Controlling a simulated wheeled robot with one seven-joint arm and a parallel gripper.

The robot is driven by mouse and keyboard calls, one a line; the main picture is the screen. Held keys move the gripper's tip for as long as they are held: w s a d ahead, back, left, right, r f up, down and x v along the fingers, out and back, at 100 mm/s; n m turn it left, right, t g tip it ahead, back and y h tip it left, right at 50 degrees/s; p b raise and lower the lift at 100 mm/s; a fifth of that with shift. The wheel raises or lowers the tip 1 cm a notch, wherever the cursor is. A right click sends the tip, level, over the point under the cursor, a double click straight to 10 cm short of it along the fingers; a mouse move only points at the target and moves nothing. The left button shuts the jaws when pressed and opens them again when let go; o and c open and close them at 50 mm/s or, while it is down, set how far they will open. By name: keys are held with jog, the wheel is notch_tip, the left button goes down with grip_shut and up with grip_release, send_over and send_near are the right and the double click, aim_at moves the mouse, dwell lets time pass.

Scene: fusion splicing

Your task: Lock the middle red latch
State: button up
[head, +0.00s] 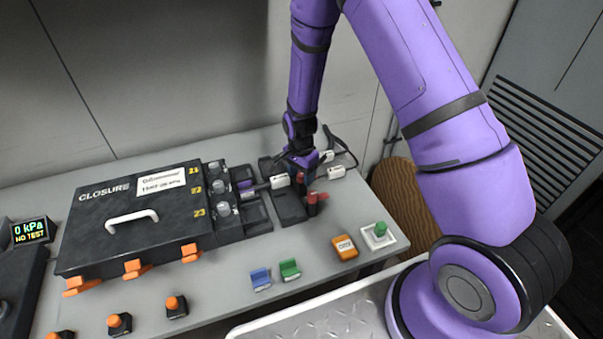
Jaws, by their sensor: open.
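Small red latches stand at the right end of the dark splice trays on the table. The front red latch (312,203) stands up in plain view. Another red latch (308,176), apparently the middle one, shows only in part just behind it, close under my gripper. My gripper (303,170) points down over the trays from behind, open, with its fingers small and partly lost among the white connectors. I cannot tell whether it touches the red part, or whether that latch is locked.
White connectors (280,181) and cables lie around the trays. The black closure box (135,215) with orange clips fills the left. An orange case (344,247), a green button (380,229), and blue (260,279) and green (290,270) holders sit in front, with clear table between.

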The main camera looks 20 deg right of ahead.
jog(key=c, duration=0.9)
